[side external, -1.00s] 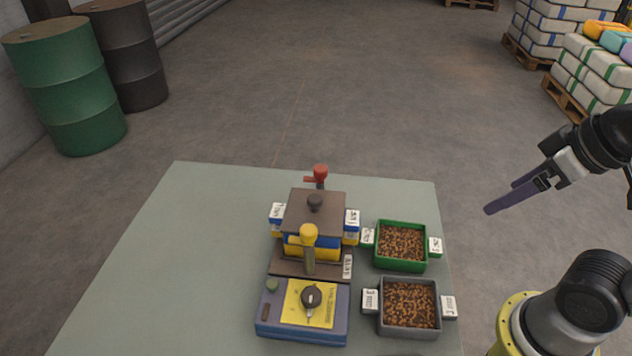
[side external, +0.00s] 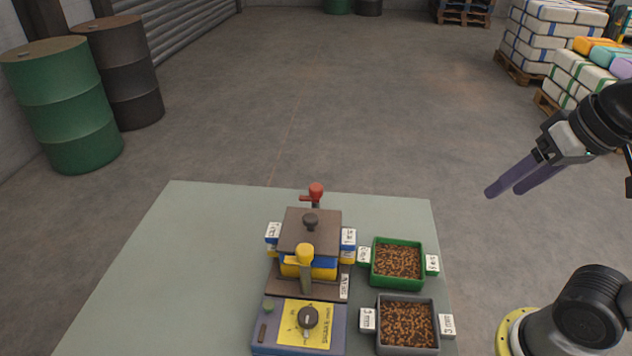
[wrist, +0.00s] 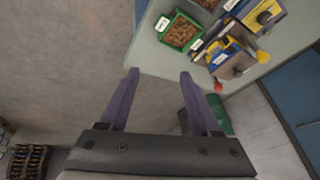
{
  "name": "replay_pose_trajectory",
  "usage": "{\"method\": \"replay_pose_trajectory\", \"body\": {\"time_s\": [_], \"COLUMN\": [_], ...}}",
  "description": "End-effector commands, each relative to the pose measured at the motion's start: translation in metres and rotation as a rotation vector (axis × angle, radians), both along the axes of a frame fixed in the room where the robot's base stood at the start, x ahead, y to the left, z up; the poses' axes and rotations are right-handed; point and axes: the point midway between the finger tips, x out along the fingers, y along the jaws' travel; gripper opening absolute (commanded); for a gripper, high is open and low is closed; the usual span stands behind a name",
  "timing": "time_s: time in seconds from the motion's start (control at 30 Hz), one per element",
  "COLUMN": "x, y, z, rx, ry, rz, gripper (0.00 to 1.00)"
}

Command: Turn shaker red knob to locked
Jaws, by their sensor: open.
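The shaker (side external: 312,230) stands on the grey-green table, a stack of blue and yellow sieves under a brown lid with a dark top knob. The red knob (side external: 316,190) sits on a post behind the stack, its short arm pointing left in the side view. In the wrist view the red knob (wrist: 217,86) is small, right of the fingers. A yellow knob (side external: 305,252) stands in front of the stack. My gripper (side external: 506,192) is open and empty, in the air well to the right of the shaker. Its fingers (wrist: 159,72) are apart in the wrist view.
A green tray (side external: 424,268) and a grey tray (side external: 437,318) of brown pellets stand right of the shaker. A blue control box with a dial (side external: 308,317) is in front. The table's left side (side external: 180,270) is clear. Drums and sack pallets stand beyond.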

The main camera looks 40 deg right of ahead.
Motion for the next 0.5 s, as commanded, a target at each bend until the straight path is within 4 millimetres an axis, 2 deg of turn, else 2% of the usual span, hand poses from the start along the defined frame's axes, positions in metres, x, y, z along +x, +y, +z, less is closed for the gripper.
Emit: {"method": "replay_pose_trajectory", "body": {"time_s": [0.03, 0.17, 0.3, 0.5], "x": [0.01, 0.037, 0.079, 0.146], "y": [0.002, 0.008, 0.02, 0.046], "z": [0.015, 0.051, 0.085, 0.11], "rx": [0.03, 0.106, 0.178, 0.235], "ry": [0.01, 0.051, 0.114, 0.206], "rz": [-0.051, -0.194, -0.342, -0.505], "gripper": [0.64, 0.64, 0.64, 0.64]}}
